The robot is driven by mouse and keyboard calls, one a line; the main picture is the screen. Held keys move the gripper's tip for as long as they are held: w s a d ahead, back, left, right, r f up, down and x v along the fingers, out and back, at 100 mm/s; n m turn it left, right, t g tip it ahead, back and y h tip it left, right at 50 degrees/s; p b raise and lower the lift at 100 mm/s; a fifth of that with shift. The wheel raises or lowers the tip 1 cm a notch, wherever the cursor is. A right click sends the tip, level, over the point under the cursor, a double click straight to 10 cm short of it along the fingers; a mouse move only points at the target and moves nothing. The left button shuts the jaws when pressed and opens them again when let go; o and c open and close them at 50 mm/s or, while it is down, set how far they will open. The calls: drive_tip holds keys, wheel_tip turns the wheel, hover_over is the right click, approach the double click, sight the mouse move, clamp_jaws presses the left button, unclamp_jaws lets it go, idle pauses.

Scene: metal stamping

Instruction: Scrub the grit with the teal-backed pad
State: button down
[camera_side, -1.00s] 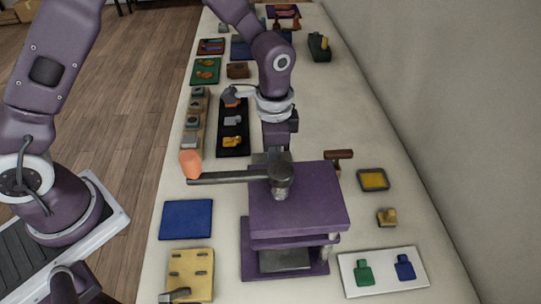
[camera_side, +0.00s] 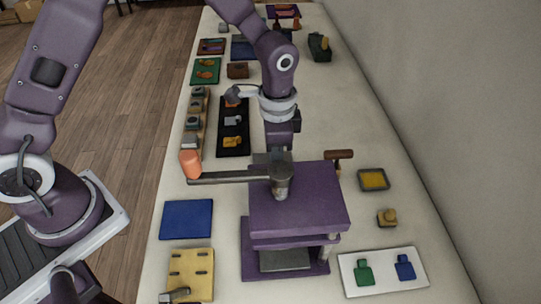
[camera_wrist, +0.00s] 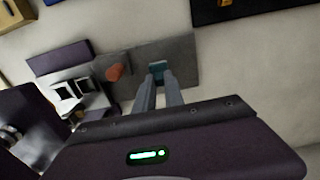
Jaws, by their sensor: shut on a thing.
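The teal-backed pad (camera_wrist: 157,67) is between my fingertips in the wrist view. My gripper (camera_wrist: 159,76) is shut on it, over a grey plate (camera_wrist: 182,50). I cannot tell whether the pad's underside touches the plate. In the side view my gripper is behind the purple press (camera_side: 298,195). Its fingertips and the pad are hidden there; a bit of the grey plate (camera_side: 259,159) shows.
A wooden-handled tool (camera_side: 339,155) lies behind the press. A black tray (camera_side: 232,135) is at left. The bench right of my arm is mostly clear.

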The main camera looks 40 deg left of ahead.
drive_tip(key=shift+w+d, duration=0.25)
drive_tip(key=shift+d, duration=0.05)
drive_tip(key=shift+r, duration=1)
drive_tip(key=shift+r, duration=3)
drive_tip(key=c, duration=2)
unclamp_jaws()
clamp_jaws()
